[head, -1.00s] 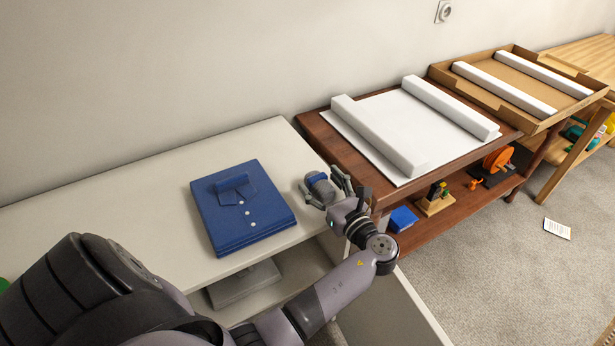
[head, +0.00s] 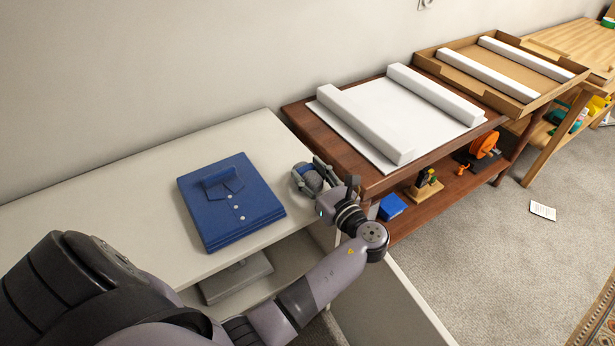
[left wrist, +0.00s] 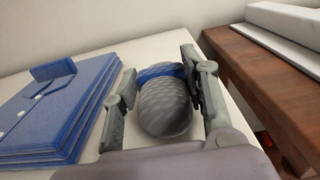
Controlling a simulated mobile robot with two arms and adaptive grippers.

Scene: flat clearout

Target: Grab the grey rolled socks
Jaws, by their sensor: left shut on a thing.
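The grey rolled socks (head: 308,179) with a blue band are at the right end of the white cabinet top, just right of a folded blue shirt. In the left wrist view the socks (left wrist: 165,105) sit between the two fingers of my left gripper (left wrist: 160,88). My left gripper (head: 314,178) is shut on the socks. The fingers partly hide them in the head view. I cannot tell whether the socks still touch the cabinet top. My right gripper is not in view.
The folded blue shirt (head: 232,203) lies on the white cabinet top (head: 130,205). A brown wooden table (head: 300,117) stands to the right with a white sheet and two white bars. A cardboard tray (head: 430,66) is beyond it. A grey item (head: 235,277) lies on the shelf below.

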